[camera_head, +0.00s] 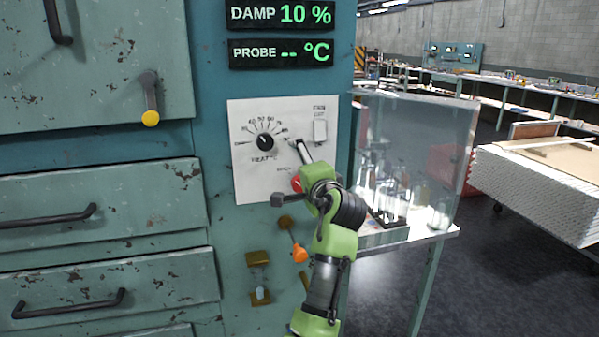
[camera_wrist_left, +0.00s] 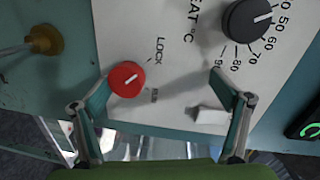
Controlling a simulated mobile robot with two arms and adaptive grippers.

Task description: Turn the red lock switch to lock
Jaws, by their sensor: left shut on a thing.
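The red lock switch (camera_wrist_left: 126,79) is a round knob with a white pointer line, on the white panel (camera_wrist_left: 180,60). The pointer aims right and slightly up in the left wrist view, near the LOCK tick; I cannot tell if it is exactly on it. My left gripper (camera_wrist_left: 160,86) is shut at the switch, which lies between the fingers, close against the left one; the other finger shows apart from it. In the head view my left gripper (camera_head: 292,177) partly covers the red switch (camera_head: 297,184). My right gripper is not in view.
A black heat dial (camera_head: 265,142) and a white rocker switch (camera_head: 320,131) are on the same panel. An orange-tipped lever (camera_head: 299,253) is below. A glass-shielded bench (camera_head: 450,232) with glassware stands close on the right. Drawer handles (camera_head: 70,303) stick out at left.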

